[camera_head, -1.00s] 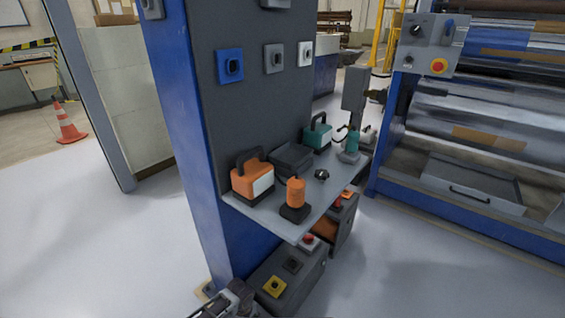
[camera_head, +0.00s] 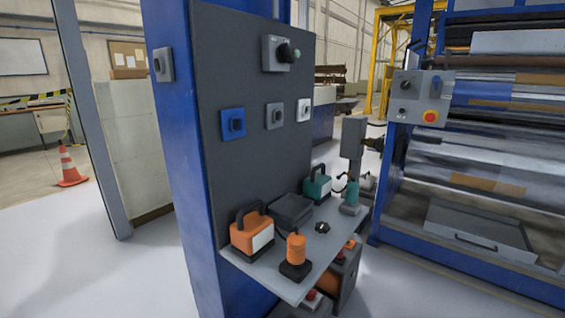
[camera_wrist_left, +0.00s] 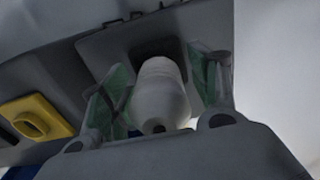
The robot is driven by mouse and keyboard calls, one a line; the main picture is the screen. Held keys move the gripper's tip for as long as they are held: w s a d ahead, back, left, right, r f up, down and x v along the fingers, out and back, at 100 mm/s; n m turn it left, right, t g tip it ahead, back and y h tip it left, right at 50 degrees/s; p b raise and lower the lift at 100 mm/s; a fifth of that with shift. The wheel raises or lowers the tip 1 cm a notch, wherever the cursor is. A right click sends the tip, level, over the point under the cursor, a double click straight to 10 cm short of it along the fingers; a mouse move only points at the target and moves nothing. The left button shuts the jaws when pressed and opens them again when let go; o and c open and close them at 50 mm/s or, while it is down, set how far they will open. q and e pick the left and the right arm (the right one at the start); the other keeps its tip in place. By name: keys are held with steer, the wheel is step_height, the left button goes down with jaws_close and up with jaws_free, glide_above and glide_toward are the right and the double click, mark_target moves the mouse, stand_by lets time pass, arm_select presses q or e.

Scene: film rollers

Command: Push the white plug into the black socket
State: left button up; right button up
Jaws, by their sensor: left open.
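The white plug (camera_wrist_left: 160,98) is in the middle of the left wrist view, between the two green-padded fingers of my left gripper (camera_wrist_left: 160,80). The gripper is open, with a finger on each side of the plug. The black socket (camera_wrist_left: 175,50) is a dark square on a grey box, right behind the plug's far end. The plug lines up with it in this view, but I cannot tell how deep it sits. The head view shows neither the plug nor my grippers. My right gripper is in no view.
In the head view, a shelf (camera_head: 308,285) holds an orange case (camera_head: 251,232), an orange cylinder (camera_head: 296,250) and other tools. A blue column (camera_head: 185,180) stands left of it.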

arm_select(q)
steer(key=shift+p, duration=0.4)
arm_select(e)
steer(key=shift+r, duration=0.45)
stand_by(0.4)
arm_select(q)
jaws_close()
stand_by(0.4)
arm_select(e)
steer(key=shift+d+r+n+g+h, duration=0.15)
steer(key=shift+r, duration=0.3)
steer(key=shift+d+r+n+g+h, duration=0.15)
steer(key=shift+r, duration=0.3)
arm_select(q)
steer(key=shift+r+p, duration=1.5)
steer(key=shift+p, duration=0.15)
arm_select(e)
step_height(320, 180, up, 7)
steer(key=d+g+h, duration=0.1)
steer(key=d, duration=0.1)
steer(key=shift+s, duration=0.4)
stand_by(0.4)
arm_select(q)
steer(key=shift+r+p, duration=1.5)
steer(key=shift+p, duration=0.15)
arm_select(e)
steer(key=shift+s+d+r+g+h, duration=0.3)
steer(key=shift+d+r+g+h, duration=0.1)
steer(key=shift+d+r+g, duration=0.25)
